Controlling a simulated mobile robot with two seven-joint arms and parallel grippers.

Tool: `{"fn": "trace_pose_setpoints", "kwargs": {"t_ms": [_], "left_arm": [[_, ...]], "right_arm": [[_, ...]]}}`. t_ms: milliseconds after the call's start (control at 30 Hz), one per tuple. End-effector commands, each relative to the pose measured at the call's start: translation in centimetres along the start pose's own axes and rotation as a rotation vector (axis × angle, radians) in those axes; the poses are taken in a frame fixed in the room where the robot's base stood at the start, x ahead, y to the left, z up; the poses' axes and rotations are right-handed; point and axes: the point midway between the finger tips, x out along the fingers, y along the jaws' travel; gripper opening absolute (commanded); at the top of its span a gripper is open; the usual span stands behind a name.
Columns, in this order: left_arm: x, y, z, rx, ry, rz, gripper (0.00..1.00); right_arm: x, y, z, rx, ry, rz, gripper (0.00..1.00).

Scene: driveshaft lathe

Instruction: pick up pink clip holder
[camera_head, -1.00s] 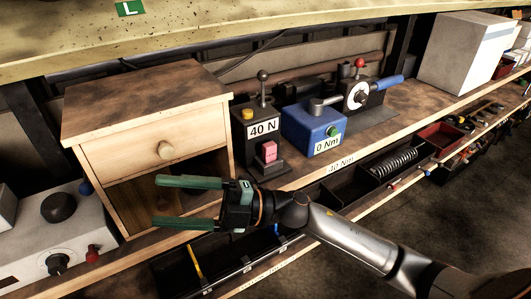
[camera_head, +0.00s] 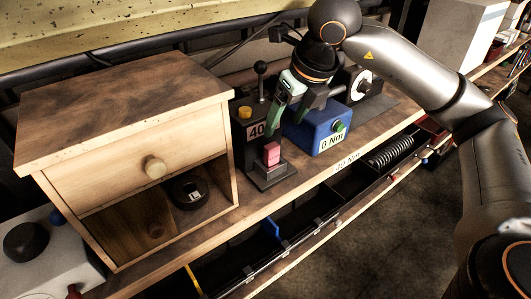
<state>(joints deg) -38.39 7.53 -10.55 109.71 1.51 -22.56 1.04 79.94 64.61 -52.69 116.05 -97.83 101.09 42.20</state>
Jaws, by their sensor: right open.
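The pink clip holder (camera_head: 272,153) is a small pink block. It sits upright in the black fixture (camera_head: 268,173) labelled "40", in front of the fixture's black-knobbed lever. My right gripper (camera_head: 291,113) has green fingers that point down. It is open and empty, above and slightly right of the pink block and apart from it. It hides part of the "40" label and part of the blue box behind. My left gripper is not in view.
A wooden cabinet (camera_head: 140,110) with a knobbed drawer stands left of the fixture. A black round part (camera_head: 189,190) lies in its open compartment. The blue "0 Nm" box (camera_head: 318,133) stands close on the right. Black bins (camera_head: 355,185) run along the front.

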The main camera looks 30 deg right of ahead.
Motion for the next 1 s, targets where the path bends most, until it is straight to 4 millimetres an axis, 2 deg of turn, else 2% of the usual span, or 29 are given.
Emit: {"fn": "trace_pose_setpoints", "kwargs": {"t_ms": [300, 567, 800, 1000], "left_arm": [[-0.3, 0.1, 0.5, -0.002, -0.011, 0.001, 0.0], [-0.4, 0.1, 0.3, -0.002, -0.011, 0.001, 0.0], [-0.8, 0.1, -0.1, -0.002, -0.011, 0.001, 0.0], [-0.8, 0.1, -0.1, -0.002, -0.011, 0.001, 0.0]], "right_arm": [[5.4, 0.0, -0.1, 0.001, 0.004, -0.001, 0.78], [7.5, 0.0, 0.0, -0.001, 0.004, 0.0, 0.78], [11.1, -0.1, 0.0, -0.001, 0.004, 0.001, 0.78], [11.9, -0.1, 0.0, -0.001, 0.001, 0.001, 0.78]]}}
